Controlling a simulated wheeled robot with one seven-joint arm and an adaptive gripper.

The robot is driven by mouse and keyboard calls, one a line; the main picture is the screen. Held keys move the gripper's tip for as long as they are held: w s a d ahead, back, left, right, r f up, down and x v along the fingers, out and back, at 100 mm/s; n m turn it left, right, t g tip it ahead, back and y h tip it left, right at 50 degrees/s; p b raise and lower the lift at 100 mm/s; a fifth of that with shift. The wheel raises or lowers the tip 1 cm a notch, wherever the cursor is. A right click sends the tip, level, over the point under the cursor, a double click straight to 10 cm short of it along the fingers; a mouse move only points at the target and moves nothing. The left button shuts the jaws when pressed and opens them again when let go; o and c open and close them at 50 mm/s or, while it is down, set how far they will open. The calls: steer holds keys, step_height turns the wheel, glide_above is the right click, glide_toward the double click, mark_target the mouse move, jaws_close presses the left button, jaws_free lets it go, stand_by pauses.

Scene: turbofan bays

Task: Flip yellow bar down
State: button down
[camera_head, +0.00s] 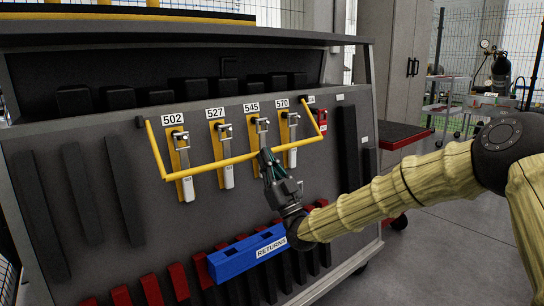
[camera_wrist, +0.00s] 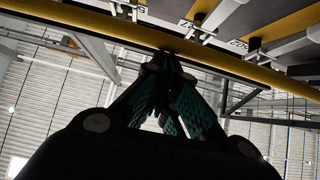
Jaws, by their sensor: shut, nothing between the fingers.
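The yellow bar (camera_head: 217,165) is a U-shaped rail across the front of the grey cabinet panel. Its side arms run up to pivots beside the labels 502 and 570, and its long part crosses in front of the hanging yellow tools. My gripper (camera_head: 266,155) is shut and empty, with its tips at the bar below label 545. In the wrist view the bar (camera_wrist: 220,63) crosses the top, and the shut fingertips (camera_wrist: 166,62) are right at its lower edge. I cannot tell whether they touch it.
Several yellow tools with metal latches, such as the one under 502 (camera_head: 181,160), hang behind the bar. A blue RETURNS bin (camera_head: 232,262) sits below my gripper, among red-topped slots. A red-topped cart (camera_head: 400,135) stands right of the cabinet. Floor at the right is clear.

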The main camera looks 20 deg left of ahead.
steer(key=p+v, duration=0.3)
steer(key=v, duration=0.6)
steer(key=shift+f, duration=0.45)
steer(key=shift+a, duration=0.1)
